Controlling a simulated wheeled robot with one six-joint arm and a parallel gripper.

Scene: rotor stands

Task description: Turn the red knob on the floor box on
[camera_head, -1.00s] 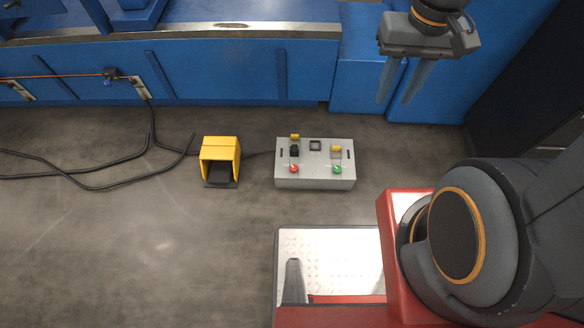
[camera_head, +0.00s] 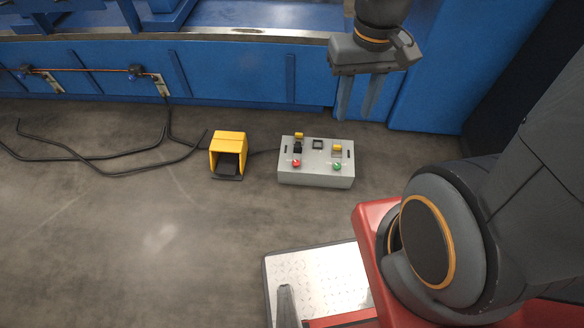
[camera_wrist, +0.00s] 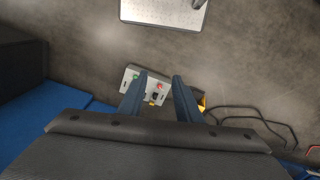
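The floor box (camera_head: 316,176) is a grey box on the floor with several controls on top. The red knob (camera_head: 296,163) is at its front left, with a green knob (camera_head: 337,167) at front right. In the wrist view the red knob (camera_wrist: 161,86) shows between the fingers' lines, and the box (camera_wrist: 150,77) is partly hidden by a finger. My gripper (camera_head: 355,117) is raised, pointing down, behind and right of the box in the head view. Its two fingers are apart with nothing between them, touching nothing. The knob's exact setting is too small to tell.
A yellow foot pedal housing (camera_head: 228,140) stands left of the box, with black cables (camera_head: 95,158) on the floor. A blue machine base (camera_head: 230,75) runs along the back. The floor in front of the box is clear up to my own base.

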